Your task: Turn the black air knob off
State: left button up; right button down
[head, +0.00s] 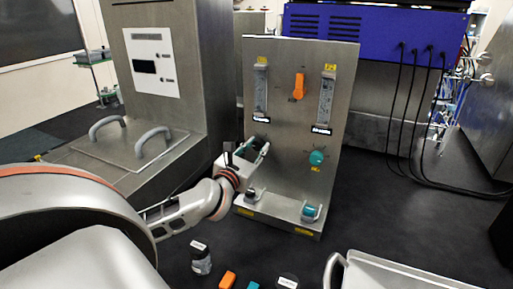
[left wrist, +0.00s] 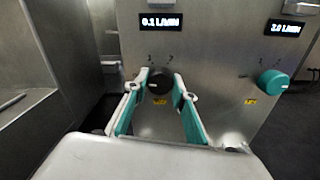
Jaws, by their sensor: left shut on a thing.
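The steel panel (head: 285,140) stands upright ahead, with an orange knob (head: 298,86) between two flow tubes and a teal knob (head: 316,158) at the lower right. The black air knob (left wrist: 159,86) shows in the left wrist view under the left display (left wrist: 160,22), which reads a low L/MIN value. My left gripper (head: 258,152) is at the panel's lower left and hides the black knob in the head view. In the left wrist view its fingers (left wrist: 160,88) are shut on the black knob, one on each side. The teal knob (left wrist: 273,83) is apart to the right. My right gripper is not in view.
A steel cabinet (head: 160,65) with two grey handles is left of the panel. A teal-topped fitting (head: 310,211) sits on the panel's base. A dark jar (head: 201,260), an orange piece (head: 227,280) and a metal tray (head: 390,272) are near the front. Cables hang at right.

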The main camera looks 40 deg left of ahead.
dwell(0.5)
pick_arm(q)
jog(key=o, duration=1.1)
jog(key=shift+v, duration=3.75)
